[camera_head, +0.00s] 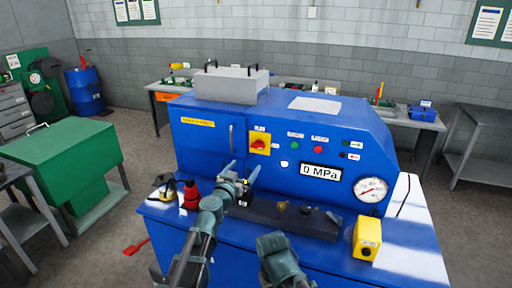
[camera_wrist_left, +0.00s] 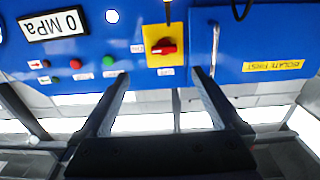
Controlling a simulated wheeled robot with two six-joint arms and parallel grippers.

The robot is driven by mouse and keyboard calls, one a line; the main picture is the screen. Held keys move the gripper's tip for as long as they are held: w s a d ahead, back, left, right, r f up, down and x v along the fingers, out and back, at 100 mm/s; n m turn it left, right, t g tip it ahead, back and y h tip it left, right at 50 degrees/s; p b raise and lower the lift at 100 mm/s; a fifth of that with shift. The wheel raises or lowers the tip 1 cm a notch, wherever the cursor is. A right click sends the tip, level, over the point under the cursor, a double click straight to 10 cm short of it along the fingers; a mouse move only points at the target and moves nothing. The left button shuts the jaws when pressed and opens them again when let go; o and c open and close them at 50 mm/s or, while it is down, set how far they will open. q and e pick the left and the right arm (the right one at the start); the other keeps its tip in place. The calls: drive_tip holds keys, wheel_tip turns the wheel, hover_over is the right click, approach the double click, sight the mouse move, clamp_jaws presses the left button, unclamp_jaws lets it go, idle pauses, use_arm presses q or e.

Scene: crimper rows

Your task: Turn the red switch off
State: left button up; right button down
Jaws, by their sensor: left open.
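The red switch (camera_head: 260,143) is a rotary knob on a yellow plate on the front of the blue machine (camera_head: 210,143). In the left wrist view, which is upside down, the red switch (camera_wrist_left: 164,47) has its handle lying roughly level. My left gripper (camera_head: 244,170) is open and empty, below and slightly left of the switch in the head view. In the left wrist view its two fingers (camera_wrist_left: 159,74) point at the panel, with the switch between their lines and just beyond the tips. They look apart from it.
Green and red buttons and a display reading 0 MPa (camera_head: 321,172) are right of the switch. A door handle (camera_head: 231,141) stands out close to its left. A red bottle (camera_head: 191,195), a yellow box (camera_head: 367,238) and a gauge (camera_head: 371,190) are near the machine's ledge.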

sight(257, 148)
use_arm(q)
drive_tip(key=x, duration=1.4)
drive_tip(key=shift+w+a+r, duration=0.1)
drive_tip(key=shift+a, duration=0.3)
drive_tip(key=shift+c, duration=0.2)
drive_tip(key=c, duration=1.3)
drive_tip(key=shift+c, duration=0.2)
